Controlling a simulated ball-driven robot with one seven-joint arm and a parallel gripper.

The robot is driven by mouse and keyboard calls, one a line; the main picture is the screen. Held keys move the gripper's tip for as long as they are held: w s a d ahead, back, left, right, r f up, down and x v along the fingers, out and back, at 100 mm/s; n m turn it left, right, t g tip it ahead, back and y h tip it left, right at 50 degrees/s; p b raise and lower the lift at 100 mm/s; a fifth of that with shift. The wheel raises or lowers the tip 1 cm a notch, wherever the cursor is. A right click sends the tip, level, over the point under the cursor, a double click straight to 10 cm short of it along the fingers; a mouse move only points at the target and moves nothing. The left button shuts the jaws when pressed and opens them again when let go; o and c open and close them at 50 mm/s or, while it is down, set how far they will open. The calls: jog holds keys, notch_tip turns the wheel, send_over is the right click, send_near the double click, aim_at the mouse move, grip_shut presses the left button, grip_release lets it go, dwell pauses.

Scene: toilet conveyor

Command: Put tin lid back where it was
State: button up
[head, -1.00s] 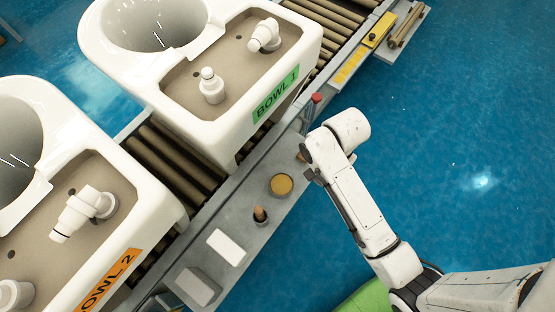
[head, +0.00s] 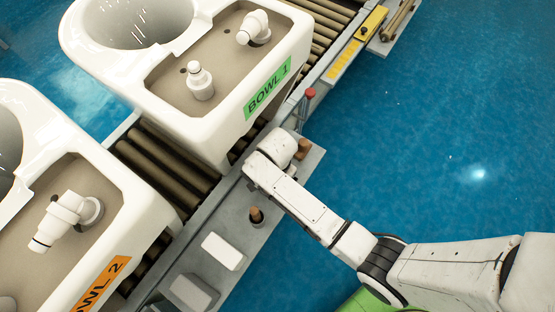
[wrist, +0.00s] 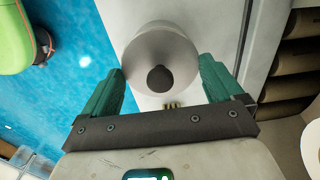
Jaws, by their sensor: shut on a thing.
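The tin lid (wrist: 150,45) is a round, pale grey disc with a dark knob (wrist: 160,79) in the middle. In the wrist view it sits between the two teal fingers of my gripper (wrist: 162,70), which is shut on it. The lid is over the grey side shelf. In the head view my arm's end covers the spot on the shelf where a round golden-topped tin showed earlier, and hides the lid and fingers. I cannot tell whether the lid touches the tin.
The grey side shelf (head: 233,198) holds a brown-topped item (head: 257,215), a white block (head: 223,251) and a brown cylinder (head: 303,149). White toilet bowls marked BOWL 1 (head: 190,60) and BOWL 2 (head: 110,225) stand on the roller conveyor (head: 160,165). Blue floor to the right is clear.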

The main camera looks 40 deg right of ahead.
jog(key=shift+f, duration=0.5)
jog(key=shift+f, duration=0.1)
jog(key=shift+f, duration=0.25)
jog(key=o, duration=0.7)
jog(key=shift+r, duration=0.1)
jog(key=shift+r, duration=0.1)
notch_tip(320, 180, up, 12)
jog(key=shift+r+p, duration=0.15)
jog(key=shift+p, duration=1.1)
jog(key=s+d+r+n, duration=0.2)
jog(key=s+n, duration=0.2)
jog(key=s, duration=0.1)
jog(key=s+d+r+n, duration=0.1)
jog(key=s+d+n, duration=0.2)
jog(key=s+n, duration=0.2)
jog(key=s+d+r+n+t, duration=0.1)
jog(key=s+d+r+n, duration=0.1)
jog(key=s+n, duration=0.3)
jog(key=shift+s+d+r, duration=0.35)
jog(key=shift+s+d, duration=0.05)
jog(key=shift+s, duration=0.3)
